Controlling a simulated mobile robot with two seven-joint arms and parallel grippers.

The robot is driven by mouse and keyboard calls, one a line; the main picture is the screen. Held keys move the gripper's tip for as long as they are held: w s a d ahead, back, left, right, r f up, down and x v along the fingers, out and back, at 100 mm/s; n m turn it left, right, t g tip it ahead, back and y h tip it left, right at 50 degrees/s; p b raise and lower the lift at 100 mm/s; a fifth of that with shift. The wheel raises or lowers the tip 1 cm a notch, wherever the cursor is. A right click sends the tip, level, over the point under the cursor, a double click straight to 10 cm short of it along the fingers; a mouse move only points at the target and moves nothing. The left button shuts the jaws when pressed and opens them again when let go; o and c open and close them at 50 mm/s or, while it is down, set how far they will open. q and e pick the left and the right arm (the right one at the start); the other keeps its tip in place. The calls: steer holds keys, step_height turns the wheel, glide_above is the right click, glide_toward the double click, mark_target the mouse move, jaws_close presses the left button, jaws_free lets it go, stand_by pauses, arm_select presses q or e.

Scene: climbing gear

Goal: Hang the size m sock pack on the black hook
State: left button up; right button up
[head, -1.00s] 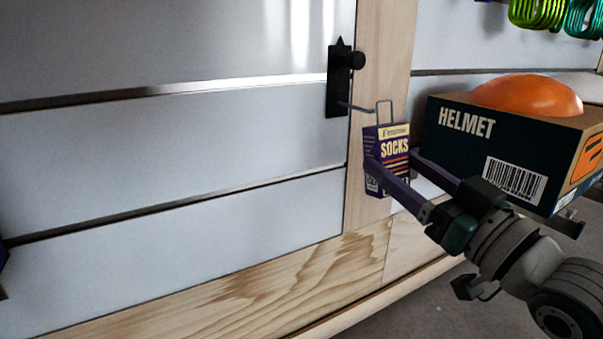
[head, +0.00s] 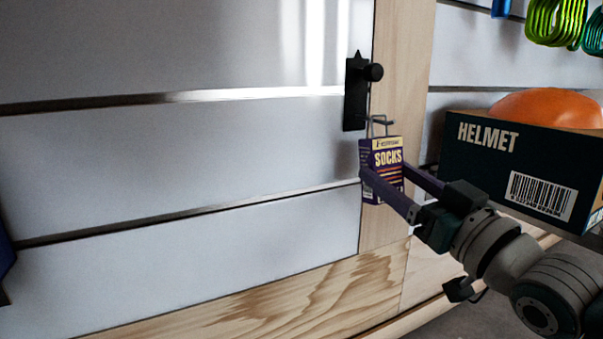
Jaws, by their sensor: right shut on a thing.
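The black hook (head: 355,100) is fixed to the pale slatted wall beside a wooden upright; it has a dark plate with a round knob. The size marking is unreadable. My left gripper is out of view.
A dark helmet box (head: 487,168) with an orange helmet (head: 546,107) stands close on the right, behind my right arm. Green coils (head: 556,22) hang at top right. A wooden ledge (head: 300,305) runs below. The wall left of the hook is clear.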

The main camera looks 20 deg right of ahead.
stand_by(0.4)
steer(key=o, duration=1.4)
